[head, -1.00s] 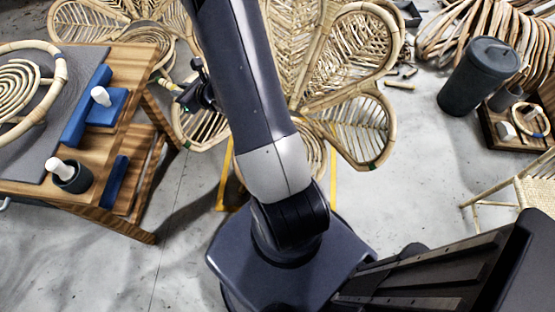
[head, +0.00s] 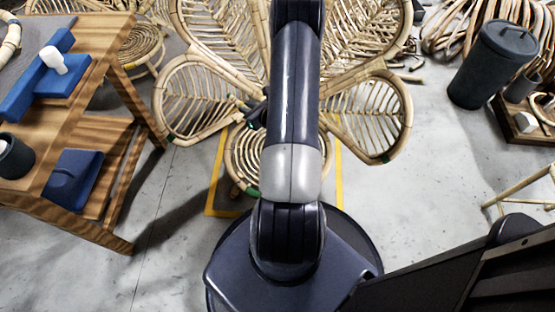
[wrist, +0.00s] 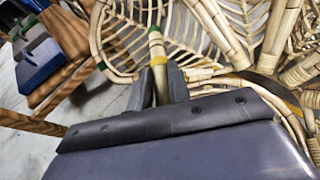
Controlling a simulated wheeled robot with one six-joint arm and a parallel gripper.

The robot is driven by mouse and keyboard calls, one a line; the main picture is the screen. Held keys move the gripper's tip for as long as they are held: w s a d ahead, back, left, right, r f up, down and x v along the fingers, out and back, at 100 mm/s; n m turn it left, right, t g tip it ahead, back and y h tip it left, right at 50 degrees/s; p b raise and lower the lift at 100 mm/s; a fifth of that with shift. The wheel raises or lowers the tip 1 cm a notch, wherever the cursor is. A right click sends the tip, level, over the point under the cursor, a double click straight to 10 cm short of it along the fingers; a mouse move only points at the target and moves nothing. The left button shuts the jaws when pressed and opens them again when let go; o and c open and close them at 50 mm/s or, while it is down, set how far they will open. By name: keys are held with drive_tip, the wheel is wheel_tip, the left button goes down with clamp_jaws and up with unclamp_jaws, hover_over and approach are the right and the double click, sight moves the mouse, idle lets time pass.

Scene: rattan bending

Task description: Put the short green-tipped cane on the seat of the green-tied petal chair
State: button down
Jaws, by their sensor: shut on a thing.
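The petal chair (head: 215,40) with green ties stands straight ahead in the head view. Its round coiled seat (head: 240,160) is partly hidden behind my arm. In the wrist view my gripper (wrist: 162,88) is shut on a short cane (wrist: 156,45) that points away between the fingers. The cane's far end is green, and a yellow patch shows near the fingertips. The chair's rattan frame (wrist: 210,30) lies beyond the cane, with a green tie at left. My gripper is hidden in the head view, and I cannot tell whether the cane touches the chair.
A wooden workbench (head: 100,80) with blue blocks stands at the left. Another rattan chair (head: 140,45) is behind it. A dark lidded bin (head: 485,65) and a wooden tray (head: 515,130) are at the right. Yellow floor lines (head: 338,185) flank the seat.

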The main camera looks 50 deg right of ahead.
drive_tip(key=shift+m+h, duration=0.8)
drive_tip(key=s+d+f+b, duration=0.2)
drive_tip(key=f+b, duration=0.3)
drive_tip(key=f, duration=0.4)
drive_tip(key=s+d+f+b, duration=0.3)
drive_tip(key=f+b, duration=0.1)
drive_tip(key=f, duration=0.6)
drive_tip(key=s+d+f+b, duration=0.2)
drive_tip(key=f+b, duration=0.3)
drive_tip(key=f, duration=0.4)
drive_tip(key=shift+s+d+f+b, duration=0.1)
drive_tip(key=shift+s+b, duration=0.05)
drive_tip(key=shift+s, duration=0.2)
drive_tip(key=shift+s+d+f+b, duration=0.1)
drive_tip(key=shift+s+b, duration=0.05)
drive_tip(key=shift+s, duration=0.2)
drive_tip(key=shift+f, duration=0.15)
drive_tip(key=c, duration=1.3)
unclamp_jaws()
drive_tip(key=shift+s+r, duration=0.3)
drive_tip(key=shift+r, duration=0.05)
drive_tip(key=p+v, duration=0.4)
drive_tip(key=v, duration=0.7)
drive_tip(key=shift+s+a+f, duration=0.1)
drive_tip(key=shift+s+a, duration=0.05)
drive_tip(key=shift+s, duration=0.1)
